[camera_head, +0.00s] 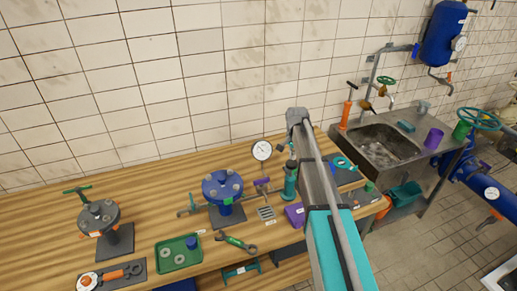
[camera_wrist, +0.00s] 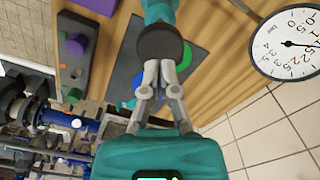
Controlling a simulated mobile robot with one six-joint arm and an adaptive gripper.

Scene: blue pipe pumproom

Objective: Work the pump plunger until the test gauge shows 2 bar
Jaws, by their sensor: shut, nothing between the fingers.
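The teal hand pump (camera_head: 290,180) stands upright on the bench; its upper part is partly hidden by my arm. In the wrist view its dark round knob (camera_wrist: 160,44) caps the teal body (camera_wrist: 160,12). My gripper (camera_wrist: 158,68) is shut and empty, its tips right at the knob; I cannot tell whether they touch. The white test gauge (camera_head: 262,150) stands left of the pump. In the wrist view the gauge (camera_wrist: 288,45) is cut off at the right edge; its needle points right, seemingly around 1.5, but I cannot read it surely.
A blue flanged valve (camera_head: 222,187), a grey valve (camera_head: 98,217), a green tray (camera_head: 178,252) and a wrench (camera_head: 237,243) occupy the bench to the left. A purple block (camera_head: 295,215) sits close to the pump. A sink (camera_head: 380,147) and an orange pump (camera_head: 346,112) are at the right.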

